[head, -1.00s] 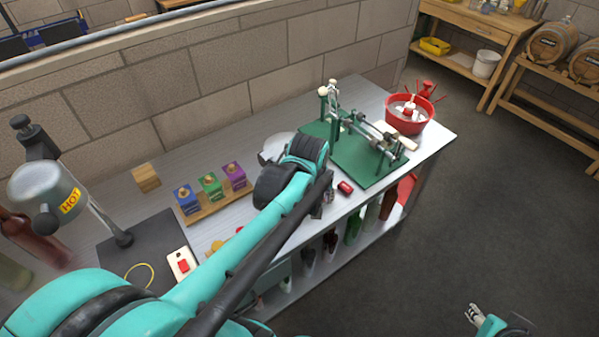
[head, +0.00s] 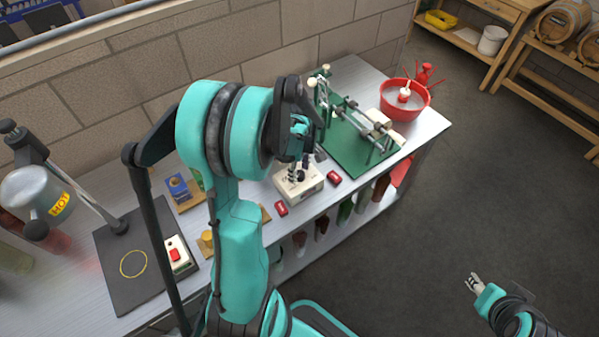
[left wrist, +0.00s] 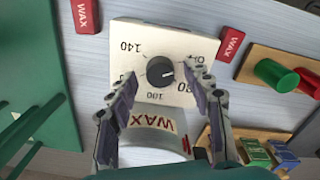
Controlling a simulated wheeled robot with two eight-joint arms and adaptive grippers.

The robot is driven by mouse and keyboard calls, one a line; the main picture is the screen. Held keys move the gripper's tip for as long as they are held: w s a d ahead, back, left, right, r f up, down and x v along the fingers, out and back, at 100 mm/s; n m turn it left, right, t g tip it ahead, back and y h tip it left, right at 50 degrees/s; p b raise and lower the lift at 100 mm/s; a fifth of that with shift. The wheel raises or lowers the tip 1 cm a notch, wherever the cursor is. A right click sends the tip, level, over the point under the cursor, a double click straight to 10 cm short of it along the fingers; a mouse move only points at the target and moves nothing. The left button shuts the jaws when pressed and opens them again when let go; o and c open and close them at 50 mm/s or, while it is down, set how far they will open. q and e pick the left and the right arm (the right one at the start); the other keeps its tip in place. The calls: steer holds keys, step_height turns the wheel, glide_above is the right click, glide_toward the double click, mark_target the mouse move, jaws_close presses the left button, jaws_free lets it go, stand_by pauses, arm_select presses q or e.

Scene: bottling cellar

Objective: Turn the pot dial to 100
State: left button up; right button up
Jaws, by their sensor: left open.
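The pot dial (left wrist: 160,71) is a dark round knob on a pale panel (left wrist: 140,38) with printed numbers, seen upside down in the left wrist view. Its light mark points right, between OFF and a partly covered number; 100 is below the knob and 140 is at upper left. The silver pot (left wrist: 150,147) with a WAX label is partly hidden by my fingers. My left gripper (left wrist: 162,76) is open, its fingers apart on either side of the dial. In the head view the pale panel (head: 299,184) lies below my left gripper (head: 301,163). My right gripper (head: 474,283) hangs over the floor.
Red wax blocks (head: 281,208) and (head: 333,177) lie beside the panel. The green-based machine (head: 362,148) and red bowl (head: 407,100) stand farther right. A dark mat (head: 130,285) with a hot-labelled device (head: 40,195) is left.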

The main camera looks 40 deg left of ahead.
arm_select(q)
steer(key=shift+f, duration=0.25)
jaws_close()
